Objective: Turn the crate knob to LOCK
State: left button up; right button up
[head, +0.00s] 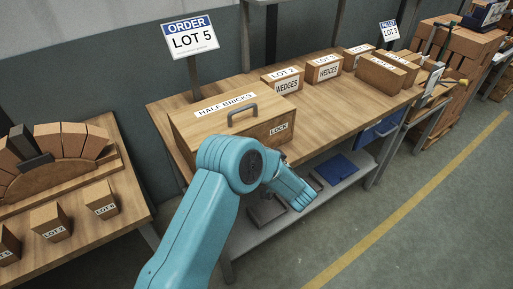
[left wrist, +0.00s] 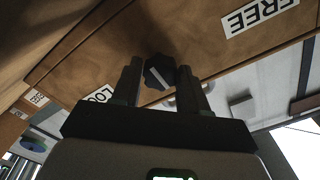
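The wooden crate (head: 186,128) marked HALF BRICKS, with a grey top handle (head: 243,112), stands on the bench. Its LOCK label (head: 279,129) shows on the front right. In the left wrist view, the dark knob (left wrist: 159,72) on the crate front has a pale slanted pointer line. The FREE label (left wrist: 260,14) is at upper right and the partly covered LOCK label (left wrist: 98,95) at left. My left gripper (left wrist: 160,80) is open, one finger on each side of the knob; firm contact cannot be told. In the head view, my arm hides the knob and fingers. My right gripper is out of view.
An ORDER LOT 5 sign (head: 191,40) stands behind the crate. A lower shelf (head: 262,232) holds dark items. A left table (head: 95,215) carries a brick arch and small blocks.

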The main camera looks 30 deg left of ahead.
pick_arm(q)
jog(key=shift+o, duration=1.1)
jog(key=b+v, duration=0.2)
jog(key=v, duration=1.4)
jog(key=shift+d+f, duration=0.1)
jog(key=shift+d, duration=0.05)
